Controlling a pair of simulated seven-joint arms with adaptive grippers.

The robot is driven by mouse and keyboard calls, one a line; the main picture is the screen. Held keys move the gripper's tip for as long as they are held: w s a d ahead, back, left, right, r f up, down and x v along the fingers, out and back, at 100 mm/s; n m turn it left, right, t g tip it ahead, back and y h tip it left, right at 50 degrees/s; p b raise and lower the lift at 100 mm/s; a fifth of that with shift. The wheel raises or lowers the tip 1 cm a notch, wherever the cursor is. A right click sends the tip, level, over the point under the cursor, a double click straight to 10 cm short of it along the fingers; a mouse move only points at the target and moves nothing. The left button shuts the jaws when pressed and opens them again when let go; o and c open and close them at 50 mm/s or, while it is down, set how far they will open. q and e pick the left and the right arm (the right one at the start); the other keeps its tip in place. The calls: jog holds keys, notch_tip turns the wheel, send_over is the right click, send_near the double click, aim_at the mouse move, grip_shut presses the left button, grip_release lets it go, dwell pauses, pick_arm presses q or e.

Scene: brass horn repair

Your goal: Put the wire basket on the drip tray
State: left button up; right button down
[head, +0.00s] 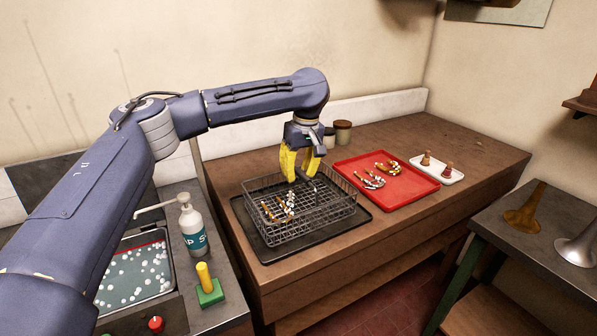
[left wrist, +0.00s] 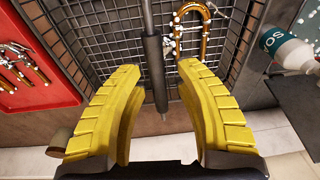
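The wire basket (head: 318,222), a grey mesh box with brass crooks (head: 278,208) inside, appears to sit on the black drip tray (head: 268,246) on the wooden bench. The tray's rim shows past the basket at the left and front. My left gripper (head: 300,177), with yellow fingers, points down over the basket's middle. In the left wrist view its fingers are apart, with the basket's grey handle bar (left wrist: 154,72) between them and gaps at both sides. The mesh (left wrist: 230,55) shows beyond. My right gripper is not in view.
A red tray (head: 400,200) with brass parts lies right of the basket, with a white dish (head: 450,177) beyond. Jars (head: 343,131) stand behind. A soap bottle (head: 192,228), a green block with a yellow handle (head: 207,285) and a sink of foam (head: 135,275) are at left.

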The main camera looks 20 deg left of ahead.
pick_arm(q)
notch_tip(320, 180, up, 12)
jog(key=d, duration=0.1)
jog(key=shift+s+d, duration=0.25)
dwell(0.5)
jog(key=shift+f, duration=0.1)
